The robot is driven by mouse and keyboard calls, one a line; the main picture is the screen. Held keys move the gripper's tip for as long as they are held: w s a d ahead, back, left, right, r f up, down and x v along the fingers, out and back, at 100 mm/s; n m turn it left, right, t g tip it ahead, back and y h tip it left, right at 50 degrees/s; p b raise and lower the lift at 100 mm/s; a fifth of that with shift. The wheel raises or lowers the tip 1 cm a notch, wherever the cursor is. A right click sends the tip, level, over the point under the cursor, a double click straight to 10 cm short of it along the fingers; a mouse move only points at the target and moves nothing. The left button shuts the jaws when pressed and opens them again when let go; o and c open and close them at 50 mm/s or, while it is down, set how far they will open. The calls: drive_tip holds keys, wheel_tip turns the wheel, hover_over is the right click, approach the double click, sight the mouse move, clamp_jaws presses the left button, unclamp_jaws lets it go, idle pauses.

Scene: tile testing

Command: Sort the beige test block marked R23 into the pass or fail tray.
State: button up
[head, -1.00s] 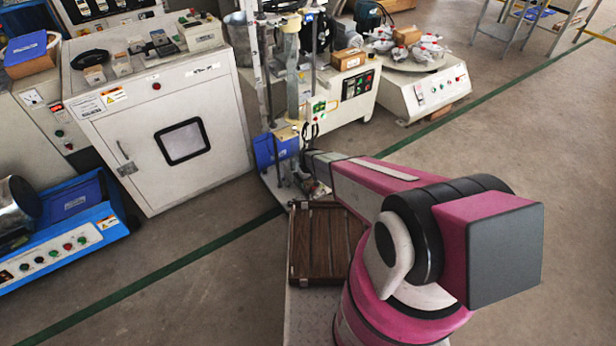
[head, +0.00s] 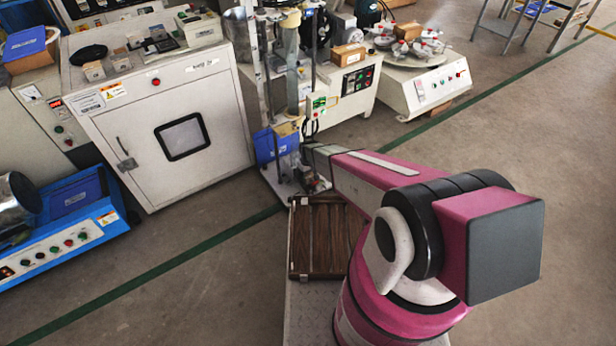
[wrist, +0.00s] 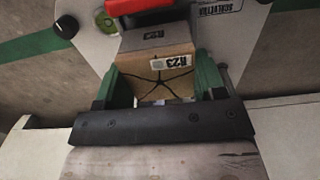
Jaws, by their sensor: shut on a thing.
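The beige test block (wrist: 152,67) is between the green fingers of my gripper (wrist: 160,80) in the wrist view, and the gripper is shut on it. A white label marked R23 (wrist: 171,61) shows upside down on the block. Dark lines branch out from one point across its beige face, like cracks. A red part (wrist: 145,8) is just beyond the block; I cannot tell whether they touch. In the head view my arm reaches to the upright test machine (head: 292,75), and the gripper and block are too small and covered to make out. I cannot identify a pass or fail tray.
A white cabinet (head: 230,130) with a window stands left of the machine, with small blocks on top. A blue panel (head: 275,145) is at the machine's base. The floor at right is open.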

drive_tip(key=shift+r, duration=2.4)
